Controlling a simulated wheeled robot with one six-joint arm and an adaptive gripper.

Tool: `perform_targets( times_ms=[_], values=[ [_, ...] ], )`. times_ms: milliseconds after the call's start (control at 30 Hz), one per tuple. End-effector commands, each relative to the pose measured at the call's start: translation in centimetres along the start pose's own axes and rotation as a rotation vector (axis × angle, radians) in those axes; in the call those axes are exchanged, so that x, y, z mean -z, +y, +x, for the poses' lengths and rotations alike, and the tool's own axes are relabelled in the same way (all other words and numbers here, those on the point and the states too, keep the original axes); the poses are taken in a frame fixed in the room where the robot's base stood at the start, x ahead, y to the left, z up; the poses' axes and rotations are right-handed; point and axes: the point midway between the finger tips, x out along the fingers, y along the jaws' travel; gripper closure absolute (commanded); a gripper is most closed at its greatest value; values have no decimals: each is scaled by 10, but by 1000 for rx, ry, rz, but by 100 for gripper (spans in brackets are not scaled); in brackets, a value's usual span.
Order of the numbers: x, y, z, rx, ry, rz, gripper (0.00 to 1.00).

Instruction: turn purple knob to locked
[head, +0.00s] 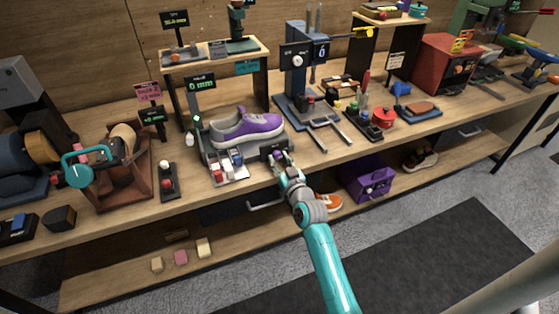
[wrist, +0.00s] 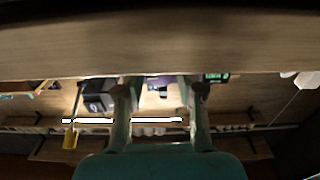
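A small dark box (head: 266,150) sits at the bench's front edge, right of the sneaker stand. A small purple spot, likely the purple knob (head: 279,155), shows at the tip of my gripper (head: 283,161). My gripper partly covers it, and its setting cannot be read. In the wrist view my gripper (wrist: 160,100) has two fingers wide apart, with nothing clearly held between them. A purple patch (wrist: 162,80) shows beyond the gap; I cannot tell whether it is the knob or the sneaker.
A purple and grey sneaker (head: 246,127) rests on a stand behind my gripper. A blue-grey press (head: 305,85) stands to the right.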

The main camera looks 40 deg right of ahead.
Motion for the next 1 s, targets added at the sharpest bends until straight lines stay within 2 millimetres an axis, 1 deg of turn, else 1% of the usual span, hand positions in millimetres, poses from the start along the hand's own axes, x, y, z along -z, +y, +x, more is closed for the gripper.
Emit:
perform_targets(
  times_ms=[33,67,100,267,500,800,833,867,900,1000],
  values=[
    [0,0,0,0,0,0,82],
    [0,0,0,0,0,0,90],
    [0,0,0,0,0,0,100],
    [0,0,0,0,0,14,100],
    [0,0,0,0,0,123,100],
    [0,0,0,0,0,133,100],
    [0,0,0,0,0,133,60],
    [0,0,0,0,0,133,53],
    [0,0,0,0,0,133,43],
    [0,0,0,0,0,132,42]
  ],
)
